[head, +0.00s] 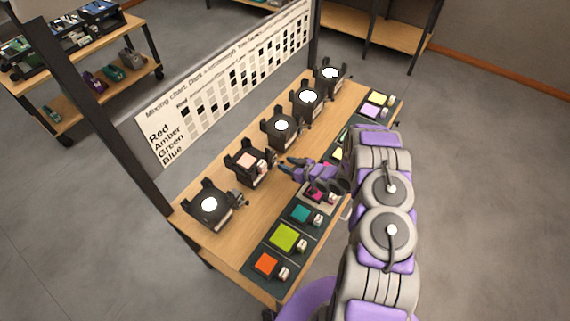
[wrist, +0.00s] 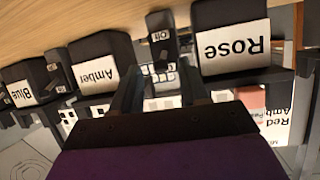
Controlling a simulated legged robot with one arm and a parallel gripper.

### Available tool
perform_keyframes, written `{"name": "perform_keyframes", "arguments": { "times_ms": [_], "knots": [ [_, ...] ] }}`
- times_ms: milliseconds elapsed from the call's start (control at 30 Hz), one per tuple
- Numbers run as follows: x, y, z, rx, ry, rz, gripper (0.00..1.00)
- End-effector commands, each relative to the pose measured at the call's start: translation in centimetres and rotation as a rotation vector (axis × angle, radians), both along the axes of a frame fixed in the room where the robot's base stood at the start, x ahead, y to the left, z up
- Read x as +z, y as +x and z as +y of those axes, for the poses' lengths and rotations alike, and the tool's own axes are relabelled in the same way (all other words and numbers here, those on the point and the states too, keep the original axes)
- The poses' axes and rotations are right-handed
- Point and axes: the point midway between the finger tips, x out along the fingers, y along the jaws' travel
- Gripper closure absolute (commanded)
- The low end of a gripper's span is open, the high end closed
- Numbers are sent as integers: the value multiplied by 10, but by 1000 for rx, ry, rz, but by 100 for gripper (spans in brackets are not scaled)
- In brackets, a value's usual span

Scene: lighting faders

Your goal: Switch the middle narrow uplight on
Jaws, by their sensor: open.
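Several black uplights stand in a row on the wooden table; the middle one (head: 281,127) has a white round face. The uplight nearer me (head: 248,164) shows a pinkish face. My gripper (head: 287,169) is open and empty, low over the table beside that pinkish uplight. In the wrist view, upside down, my gripper's fingers (wrist: 162,85) point at a small black block with a small label (wrist: 160,40). It stands between black boxes labelled Amber (wrist: 97,70) and Rose (wrist: 230,45). I cannot read the small label surely or tell which uplight is the narrow one.
Coloured swatches with small pale switches run along the front edge, including orange (head: 266,264), green (head: 284,238) and teal (head: 300,213). A mixing chart (head: 220,85) stands behind the uplights. A box labelled Blue (wrist: 30,82) is at left in the wrist view. My arm hides part of the front strip.

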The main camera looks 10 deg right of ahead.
Motion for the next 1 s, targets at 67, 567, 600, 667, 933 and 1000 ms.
{"name": "perform_keyframes", "arguments": {
  "times_ms": [67, 567, 600, 667, 933, 1000],
  "knots": [
    [-3, 6, 5, 0, 1, -1, 56],
    [-7, 13, 10, -1, 1, 2, 62],
    [-7, 12, 10, -1, 1, 2, 65],
    [-7, 12, 10, -1, 1, 2, 71],
    [-7, 12, 10, -2, 1, 2, 97],
    [-7, 13, 10, -2, 1, 2, 100]
  ]
}}
